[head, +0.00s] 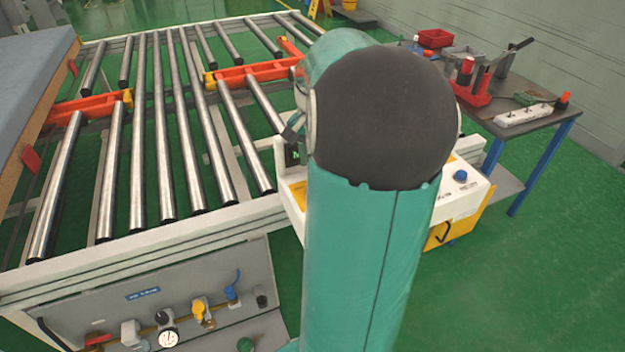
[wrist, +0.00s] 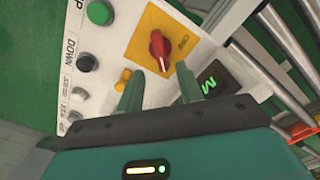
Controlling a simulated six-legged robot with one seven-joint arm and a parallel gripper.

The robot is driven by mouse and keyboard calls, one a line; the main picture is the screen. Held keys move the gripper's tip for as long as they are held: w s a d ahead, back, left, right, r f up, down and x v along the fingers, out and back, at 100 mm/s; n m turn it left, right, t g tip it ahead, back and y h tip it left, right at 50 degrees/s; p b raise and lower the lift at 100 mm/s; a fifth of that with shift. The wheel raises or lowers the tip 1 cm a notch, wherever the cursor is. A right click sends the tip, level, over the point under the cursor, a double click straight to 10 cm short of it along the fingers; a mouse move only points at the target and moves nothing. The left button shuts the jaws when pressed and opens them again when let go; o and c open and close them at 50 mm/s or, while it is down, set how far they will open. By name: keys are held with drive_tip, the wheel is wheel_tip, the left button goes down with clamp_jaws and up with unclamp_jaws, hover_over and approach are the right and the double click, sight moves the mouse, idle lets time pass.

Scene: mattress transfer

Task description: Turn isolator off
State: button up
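In the wrist view, a red rotary isolator knob (wrist: 158,50) sits on a yellow plate (wrist: 184,22) on a white control panel (wrist: 118,45). Its raised grip runs roughly up and down in the picture. My gripper (wrist: 159,90) is open, with its two green fingers apart and nothing between them. The knob lies just beyond the fingertips, roughly centred between them, with no clear contact. In the head view, my arm hides the knob and the gripper. Part of the white and yellow control box (head: 465,202) shows there, with a blue knob (head: 460,176).
Beside the isolator are a green button (wrist: 100,12), a black button (wrist: 88,63), a yellow button (wrist: 123,78) and a small display (wrist: 212,80). A roller conveyor (head: 165,130) fills the left, with a mattress (head: 32,80) at its edge. A tool table (head: 525,92) stands right.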

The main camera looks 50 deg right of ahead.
wheel_tip(320, 180, down, 7)
drive_tip(key=shift+f, duration=0.1)
drive_tip(key=shift+c, duration=0.3)
clamp_jaws()
